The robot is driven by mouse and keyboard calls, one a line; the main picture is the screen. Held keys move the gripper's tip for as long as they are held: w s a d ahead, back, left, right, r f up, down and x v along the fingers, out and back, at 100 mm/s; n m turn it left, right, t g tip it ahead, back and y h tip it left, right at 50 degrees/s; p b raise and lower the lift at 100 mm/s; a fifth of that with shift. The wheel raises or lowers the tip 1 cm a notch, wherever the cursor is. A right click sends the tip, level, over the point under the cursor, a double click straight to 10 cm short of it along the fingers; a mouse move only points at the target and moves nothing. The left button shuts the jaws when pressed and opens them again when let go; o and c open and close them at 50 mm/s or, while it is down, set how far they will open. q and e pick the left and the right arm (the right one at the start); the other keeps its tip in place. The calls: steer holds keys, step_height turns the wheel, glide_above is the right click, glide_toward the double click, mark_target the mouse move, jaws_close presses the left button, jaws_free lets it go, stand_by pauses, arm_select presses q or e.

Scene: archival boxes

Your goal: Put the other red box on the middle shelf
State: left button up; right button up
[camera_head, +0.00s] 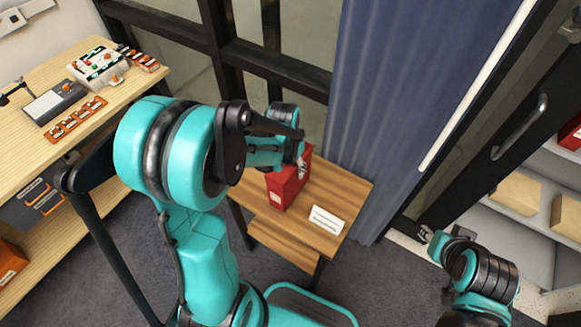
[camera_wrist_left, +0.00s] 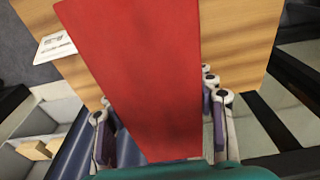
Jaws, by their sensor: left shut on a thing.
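A red box (camera_head: 285,188) stands on the small wooden table (camera_head: 345,190). My left gripper (camera_head: 301,168) is shut on its upper part. In the left wrist view the red box (camera_wrist_left: 145,75) fills the middle, with the left gripper's fingers (camera_wrist_left: 160,135) on both of its sides. A second red box (camera_head: 571,134) shows partly at the right edge, on a shelf of the white shelving unit (camera_head: 480,212). My right gripper (camera_head: 426,234) is low at the right, in front of the shelving, apart from any box; its fingers are too small to read.
A white card (camera_head: 327,219) lies on the table near the red box. Beige boxes (camera_head: 515,191) (camera_head: 567,216) stand on the shelf below the second red box. A dark door frame with a handle (camera_head: 519,128) and a blue curtain (camera_head: 380,100) stand between table and shelving. A workbench (camera_head: 130,95) is at left.

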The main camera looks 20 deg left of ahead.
arm_select(q)
steer(key=shift+f, duration=0.15)
steer(key=o, duration=1.5)
steer(key=shift+o, duration=0.2)
